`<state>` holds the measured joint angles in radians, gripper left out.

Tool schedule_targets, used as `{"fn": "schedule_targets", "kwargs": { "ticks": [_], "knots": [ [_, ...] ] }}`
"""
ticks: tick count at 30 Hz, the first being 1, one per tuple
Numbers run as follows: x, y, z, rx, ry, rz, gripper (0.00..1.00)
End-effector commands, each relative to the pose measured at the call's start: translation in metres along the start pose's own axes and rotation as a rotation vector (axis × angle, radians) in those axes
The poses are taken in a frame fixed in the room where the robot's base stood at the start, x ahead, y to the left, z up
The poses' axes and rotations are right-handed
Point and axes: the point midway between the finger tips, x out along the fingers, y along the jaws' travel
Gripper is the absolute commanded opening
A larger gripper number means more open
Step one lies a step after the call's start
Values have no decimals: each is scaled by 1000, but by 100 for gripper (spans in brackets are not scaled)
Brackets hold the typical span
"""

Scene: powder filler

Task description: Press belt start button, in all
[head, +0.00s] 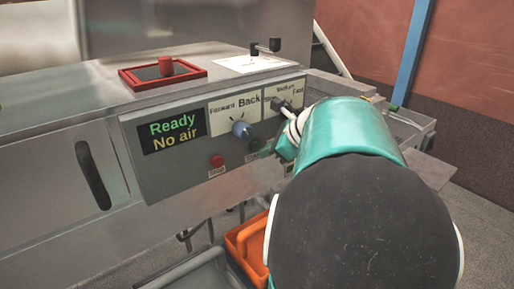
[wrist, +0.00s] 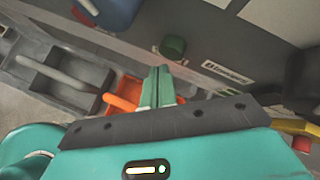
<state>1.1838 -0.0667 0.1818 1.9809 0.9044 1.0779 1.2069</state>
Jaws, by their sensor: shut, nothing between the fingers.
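The grey control panel (head: 160,176) carries a display (head: 172,133) reading "Ready" in green and "No air" in yellow. A green button (wrist: 172,47) with a white label beside it is in the wrist view, just beyond my fingertips. In the head view the green button (head: 253,145) is small and dark, below the blue knob (head: 242,130), left of my gripper. A red stop button (head: 217,161) is to its left. My gripper (wrist: 159,70) is shut and empty, its teal fingers pointing toward the green button with a small gap apparent. My arm hides the panel's right part.
A Forward/Back label is above the blue knob, and a speed knob (head: 283,105) is further right. A red-framed tray (head: 190,76) is on top of the machine. An orange crate (head: 236,240) is below the panel; it also shows in the wrist view (wrist: 122,101).

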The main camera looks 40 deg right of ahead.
Motion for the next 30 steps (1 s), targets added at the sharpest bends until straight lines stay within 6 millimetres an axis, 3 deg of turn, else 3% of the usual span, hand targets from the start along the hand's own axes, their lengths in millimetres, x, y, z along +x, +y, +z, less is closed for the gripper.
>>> {"fn": "schedule_targets", "kwargs": {
  "ticks": [30],
  "knots": [
    [6,-4,4,0,0,-1,0]
  ]
}}
